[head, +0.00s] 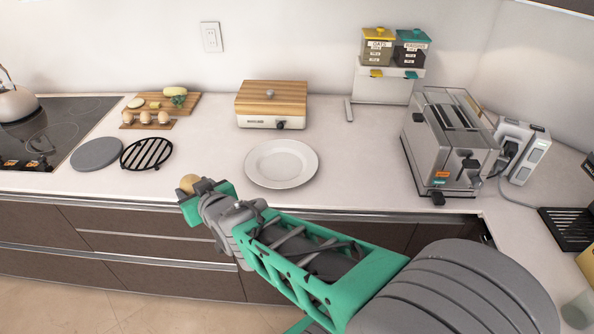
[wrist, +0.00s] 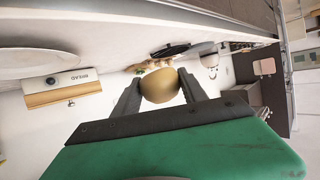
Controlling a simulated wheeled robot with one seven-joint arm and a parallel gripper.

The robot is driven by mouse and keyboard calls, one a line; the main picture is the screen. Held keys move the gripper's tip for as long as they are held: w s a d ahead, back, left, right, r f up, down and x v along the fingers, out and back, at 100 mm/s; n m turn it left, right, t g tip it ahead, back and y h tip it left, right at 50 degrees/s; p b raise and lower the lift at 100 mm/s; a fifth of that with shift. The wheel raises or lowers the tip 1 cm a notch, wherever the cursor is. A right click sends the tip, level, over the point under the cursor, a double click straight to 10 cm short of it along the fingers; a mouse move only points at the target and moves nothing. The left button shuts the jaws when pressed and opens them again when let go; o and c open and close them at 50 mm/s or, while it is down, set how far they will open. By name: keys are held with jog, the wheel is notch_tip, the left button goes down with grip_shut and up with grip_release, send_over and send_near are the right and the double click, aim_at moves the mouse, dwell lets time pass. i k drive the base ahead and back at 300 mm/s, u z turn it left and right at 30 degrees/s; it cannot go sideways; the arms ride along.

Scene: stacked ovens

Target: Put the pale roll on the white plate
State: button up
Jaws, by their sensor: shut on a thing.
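The pale roll (head: 188,183) is a round tan bun held at the end of my gripper (head: 194,187), at the counter's front edge. In the wrist view the roll (wrist: 160,85) sits between the two dark fingers of my gripper (wrist: 160,92), which are shut on it. The white plate (head: 282,163) lies on the counter to the right of the gripper and a little farther back, bare. Part of the plate also shows at the left of the wrist view (wrist: 35,66). The roll is apart from the plate.
A wood-lidded bread box (head: 271,104) stands behind the plate. A toaster (head: 451,142) stands on the right. The counter around the plate is clear.

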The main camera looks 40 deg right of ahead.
aim_at(272, 171)
jog(key=u, duration=1.25)
jog(key=i, duration=0.65)
jog(key=z, duration=0.05)
